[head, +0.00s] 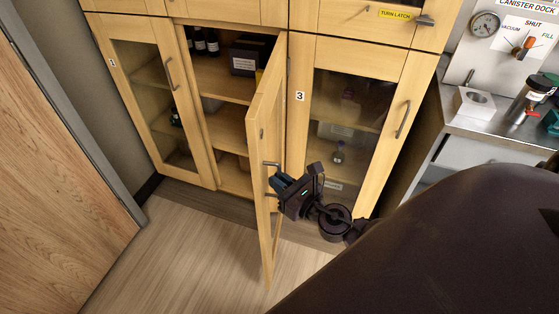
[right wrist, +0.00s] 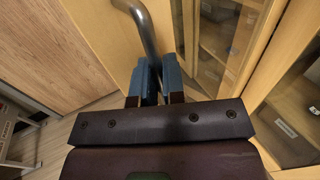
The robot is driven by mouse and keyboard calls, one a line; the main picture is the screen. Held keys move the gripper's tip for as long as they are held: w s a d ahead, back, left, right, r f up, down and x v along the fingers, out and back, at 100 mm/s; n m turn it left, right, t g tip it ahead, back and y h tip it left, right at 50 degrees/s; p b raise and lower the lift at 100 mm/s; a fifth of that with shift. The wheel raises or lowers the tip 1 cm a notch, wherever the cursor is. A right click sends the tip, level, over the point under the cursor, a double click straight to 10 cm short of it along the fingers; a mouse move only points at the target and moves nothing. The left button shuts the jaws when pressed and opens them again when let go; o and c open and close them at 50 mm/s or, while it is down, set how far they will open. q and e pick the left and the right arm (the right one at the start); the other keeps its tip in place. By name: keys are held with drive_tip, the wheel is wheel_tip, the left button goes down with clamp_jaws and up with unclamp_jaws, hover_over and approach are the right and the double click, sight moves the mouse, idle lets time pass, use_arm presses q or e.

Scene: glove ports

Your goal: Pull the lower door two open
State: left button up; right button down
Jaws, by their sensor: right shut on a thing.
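In the right wrist view the blue fingers of the gripper (right wrist: 149,84) are shut around the lower part of the curved handle (right wrist: 148,32). The exact contact is partly hidden by the fingers. My left gripper is not in view.
Open shelves (head: 229,88) show behind the door, with dark bottles (head: 206,41) and a black box (head: 247,57). Glass door 3 (head: 346,130) is closed on the right. A steel bench (head: 500,125) stands further right. The floor (head: 190,250) left of the door is clear.

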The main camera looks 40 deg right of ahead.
drive_tip(key=c, duration=1.2)
unclamp_jaws()
drive_tip(key=shift+w+d, duration=0.1)
drive_tip(key=shift+c, duration=0.2)
drive_tip(key=shift+s+f, duration=0.1)
drive_tip(key=shift+s, duration=0.15)
use_arm(q)
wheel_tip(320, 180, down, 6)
drive_tip(key=b, duration=0.7)
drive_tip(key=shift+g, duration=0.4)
use_arm(e)
drive_tip(key=s+d, duration=0.1)
drive_tip(key=s, duration=0.9)
drive_tip(key=shift+s+d, duration=0.15)
drive_tip(key=shift+d, duration=0.1)
